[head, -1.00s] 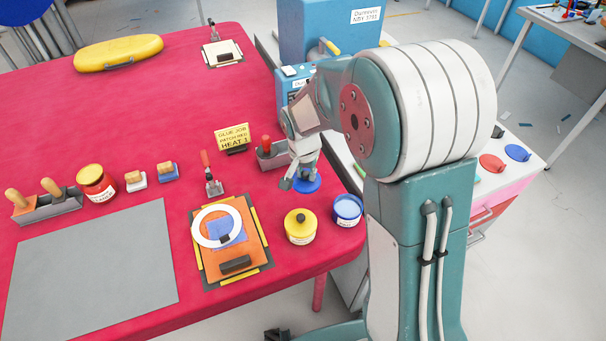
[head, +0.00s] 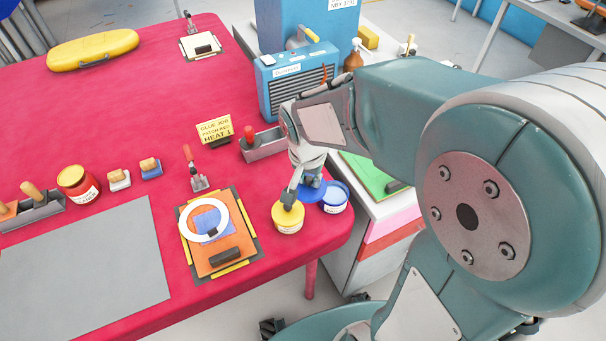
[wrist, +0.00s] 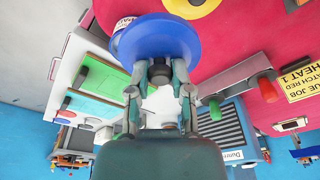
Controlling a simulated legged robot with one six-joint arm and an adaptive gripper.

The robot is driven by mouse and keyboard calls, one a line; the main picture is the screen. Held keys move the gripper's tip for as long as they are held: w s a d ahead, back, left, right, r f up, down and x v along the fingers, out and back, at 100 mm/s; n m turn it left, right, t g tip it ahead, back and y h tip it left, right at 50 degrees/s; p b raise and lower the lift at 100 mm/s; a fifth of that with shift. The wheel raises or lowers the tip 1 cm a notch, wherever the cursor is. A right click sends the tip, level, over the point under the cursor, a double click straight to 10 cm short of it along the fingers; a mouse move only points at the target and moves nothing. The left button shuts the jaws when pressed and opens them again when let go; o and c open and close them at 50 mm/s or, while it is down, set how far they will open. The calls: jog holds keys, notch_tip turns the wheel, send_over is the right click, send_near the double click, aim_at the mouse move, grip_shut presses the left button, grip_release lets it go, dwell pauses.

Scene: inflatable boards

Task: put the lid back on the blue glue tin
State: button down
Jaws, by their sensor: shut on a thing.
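The blue lid (head: 313,192) is a flat disc with a dark knob (wrist: 160,72), seen in the wrist view. My gripper (wrist: 160,88) is shut on that knob, one finger on each side. In the head view my gripper (head: 303,182) is low over the table's right end, with the lid under it. The blue glue tin (head: 335,201) stands uncovered just right of the lid, its round opening facing up. The lid seems to overlap the tin's left side in the picture; I cannot tell whether they touch. The wrist view shows the tin (wrist: 123,23) mostly hidden behind the lid.
A patch board (head: 232,255) with a white ring lies further left. A grey tray (head: 266,147), a yellow sign (head: 215,130) and a blue heater (head: 290,91) stand behind. The table edge is near on the right.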

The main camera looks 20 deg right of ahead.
jog(key=w+d+f, duration=0.1)
jog(key=w+d, duration=0.1)
jog(key=d, duration=0.5)
jog(key=shift+w+f, duration=0.1)
jog(key=shift+f, duration=3.1)
jog(key=shift+d+f, duration=0.1)
jog(key=shift+c, duration=2.2)
grip_release()
jog(key=o, duration=0.4)
jog(key=shift+o, duration=0.2)
